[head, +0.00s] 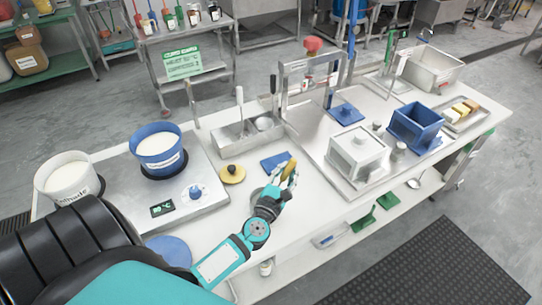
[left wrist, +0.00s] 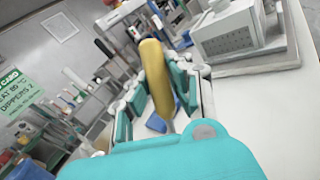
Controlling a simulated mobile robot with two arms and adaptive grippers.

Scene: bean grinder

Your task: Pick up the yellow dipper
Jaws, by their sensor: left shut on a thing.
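The yellow dipper (head: 291,168) is held upright by my left gripper (head: 283,177), above the front middle of the white table. In the left wrist view the yellow dipper (left wrist: 155,72) stands between the teal-padded fingers of my left gripper (left wrist: 161,92), which is shut on it. Its lower part is partly hidden by the gripper. My right gripper is in no view.
A blue pot (head: 158,151) and a white pot (head: 66,181) of white liquid stand on a hot plate at left. A round yellow piece (head: 232,174) and a blue square (head: 275,161) lie near the gripper. A metal tray (head: 232,137) is behind; white (head: 357,153) and blue (head: 416,125) boxes stand right.

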